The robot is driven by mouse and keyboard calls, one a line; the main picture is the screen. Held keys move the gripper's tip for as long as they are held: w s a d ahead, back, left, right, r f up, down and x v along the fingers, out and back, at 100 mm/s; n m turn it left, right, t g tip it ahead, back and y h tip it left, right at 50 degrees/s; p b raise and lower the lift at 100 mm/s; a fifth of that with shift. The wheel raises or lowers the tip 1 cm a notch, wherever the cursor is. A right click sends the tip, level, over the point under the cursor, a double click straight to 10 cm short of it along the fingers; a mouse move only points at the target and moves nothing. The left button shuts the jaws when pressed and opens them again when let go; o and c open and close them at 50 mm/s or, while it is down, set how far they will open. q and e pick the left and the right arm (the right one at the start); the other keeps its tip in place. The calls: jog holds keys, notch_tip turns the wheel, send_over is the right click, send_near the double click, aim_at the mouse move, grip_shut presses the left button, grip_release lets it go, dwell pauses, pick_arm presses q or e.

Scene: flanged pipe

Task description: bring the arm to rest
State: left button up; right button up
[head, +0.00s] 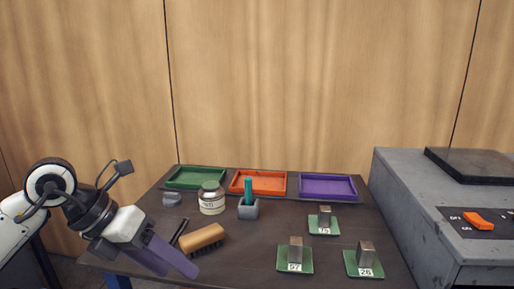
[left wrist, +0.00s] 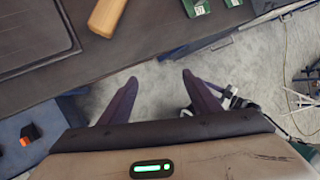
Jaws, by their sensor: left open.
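My left gripper (head: 180,271) is in the lower left of the head view, at the near left edge of the dark table (head: 240,268). Its purple fingers point down and to the right, spread apart. The left wrist view also shows the fingers (left wrist: 159,78) apart, with only grey floor visible between them. The gripper holds nothing. A wooden brush (head: 202,238) lies on the table just right of the fingers in the head view; a wooden piece at the top of the wrist view (left wrist: 107,16) looks like it. My right gripper does not show.
Green (head: 196,177), orange (head: 258,183) and purple (head: 328,187) trays line the table's back. A jar (head: 211,203) and a teal-topped holder (head: 248,207) stand before them. Metal blocks stand on numbered green plates (head: 323,228). A grey cabinet (head: 412,220) with an orange switch (head: 478,221) stands right.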

pick_arm(q)
jog(key=s+d+r+n+t+h, duration=0.1)
jog(key=s+d+r+n+h, duration=0.15)
jog(key=d+h, duration=0.45)
jog(key=s+d+r+n+h, duration=0.1)
jog(key=s+d+n+h, duration=0.25)
jog(key=d+h, duration=0.35)
jog(key=w+a+f+n+t+y, duration=0.2)
jog(key=a+f+n+t+y, duration=0.4)
jog(key=n, duration=0.6)
jog(key=w+a+f+n+t+y, duration=0.35)
jog(key=f+n+t+y, duration=0.35)
jog(key=n, duration=0.4)
jog(key=s+a+f+n+g+y, duration=0.2)
jog(key=s+f+n+g, duration=0.2)
jog(key=s+f, duration=0.5)
jog(key=s+a+f+n+g+y+p, duration=0.1)
jog(key=s+f+n+g, duration=0.3)
jog(key=s+f, duration=0.6)
notch_tip(320, 180, down, 6)
jog(key=shift+a+f+n+y, duration=0.1)
jog(key=shift+a+n+y, duration=0.3)
jog(key=shift+a+y, duration=0.3)
